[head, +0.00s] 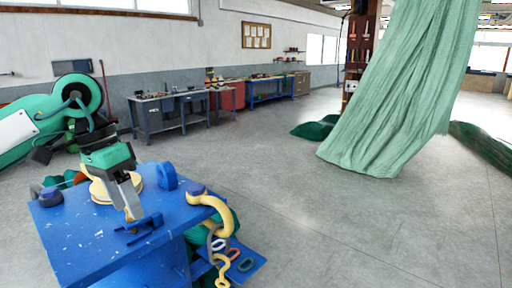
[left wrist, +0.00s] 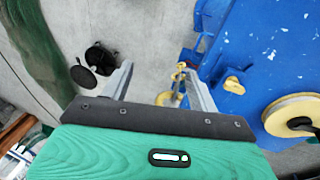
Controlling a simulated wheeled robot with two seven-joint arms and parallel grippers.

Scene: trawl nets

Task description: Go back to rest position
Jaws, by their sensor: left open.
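My left gripper (head: 132,212) is over the blue worktable (head: 75,245) in the head view, its fingers pointing down. In the left wrist view its two fingers (left wrist: 158,68) stand wide apart with no object gripped between them. Beyond them, that view shows the floor and a yellow hanging piece (left wrist: 178,80) by the blue table edge (left wrist: 235,50). I cannot tell from the head view whether the fingertips touch the tabletop. My right gripper is in neither view.
A yellow hook-shaped piece (head: 222,212) hangs at the table's right corner, above a low blue shelf (head: 248,268) with several coloured rings. A yellow spool (head: 100,190) stands behind my gripper. A green net (head: 400,100) hangs at the right. The floor between is open.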

